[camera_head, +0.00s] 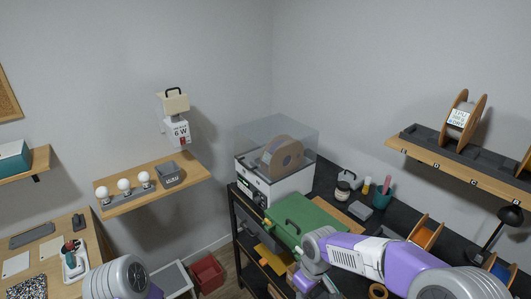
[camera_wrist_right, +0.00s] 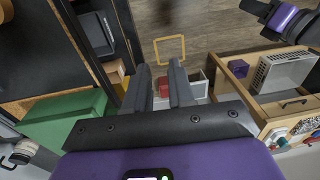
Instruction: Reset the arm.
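My right arm (camera_head: 355,253), purple and white, reaches in from the lower right over the dark workbench beside the green box (camera_head: 305,222). In the right wrist view my right gripper (camera_wrist_right: 159,68) has its two dark fingers apart with nothing between them. The green box also shows at the left of that view (camera_wrist_right: 62,118). A dark and purple gripper, seemingly my left one (camera_wrist_right: 266,14), is partly cut off at the top right of the wrist view.
A printer-like machine (camera_head: 272,190) with a spool under a clear cover stands on the dark bench (camera_head: 335,185). A shelf (camera_head: 455,170) holds another spool at right. A wooden desk (camera_head: 95,240) is at left. A red bin (camera_head: 207,273) is on the floor between.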

